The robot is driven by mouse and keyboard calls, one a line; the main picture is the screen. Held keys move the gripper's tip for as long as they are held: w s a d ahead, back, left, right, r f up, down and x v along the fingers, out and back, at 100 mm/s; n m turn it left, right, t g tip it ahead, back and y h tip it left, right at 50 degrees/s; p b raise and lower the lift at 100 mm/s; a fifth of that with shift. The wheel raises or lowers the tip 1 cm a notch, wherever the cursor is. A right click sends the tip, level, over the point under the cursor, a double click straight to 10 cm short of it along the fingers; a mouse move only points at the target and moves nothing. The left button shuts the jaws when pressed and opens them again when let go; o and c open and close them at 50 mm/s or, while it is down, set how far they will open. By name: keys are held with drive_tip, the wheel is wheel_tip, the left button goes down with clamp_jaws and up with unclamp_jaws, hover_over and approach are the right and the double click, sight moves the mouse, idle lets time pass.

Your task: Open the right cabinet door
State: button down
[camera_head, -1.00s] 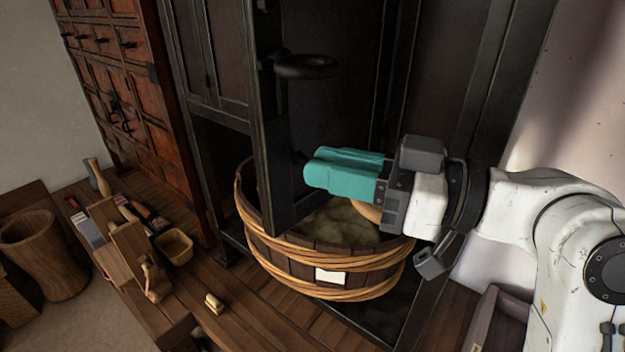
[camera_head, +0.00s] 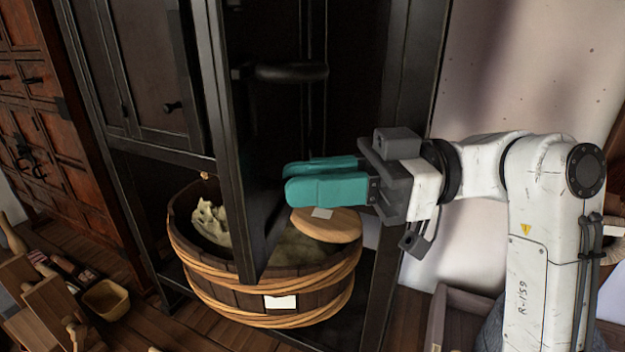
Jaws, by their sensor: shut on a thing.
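The right cabinet door (camera_head: 232,150) is dark wood and stands ajar, swung out from the dark cabinet and seen nearly edge-on. A dark bar handle (camera_head: 290,72) sticks out from its right side, above my gripper. My gripper (camera_head: 288,180) has teal fingers pointing left, their tips at the right face of the door, below that handle. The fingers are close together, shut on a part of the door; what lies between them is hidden. The left cabinet door (camera_head: 150,75) is shut and has a small dark knob.
A wooden tub (camera_head: 230,295) with rope-like hoops stands under the door, holding pale stuff and a round wooden lid (camera_head: 335,228). A red-brown chest (camera_head: 40,130) is at left, with a small yellow box (camera_head: 106,300) below. A plain wall (camera_head: 500,70) is at right.

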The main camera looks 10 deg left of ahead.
drive_tip(key=shift+f, duration=0.1)
drive_tip(key=c, duration=1)
unclamp_jaws()
drive_tip(key=shift+a, duration=0.1)
drive_tip(key=shift+c, duration=0.2)
drive_tip(key=b+v, duration=0.2)
drive_tip(key=v, duration=0.8)
drive_tip(key=shift+w+d, duration=0.15)
drive_tip(key=shift+d, duration=0.25)
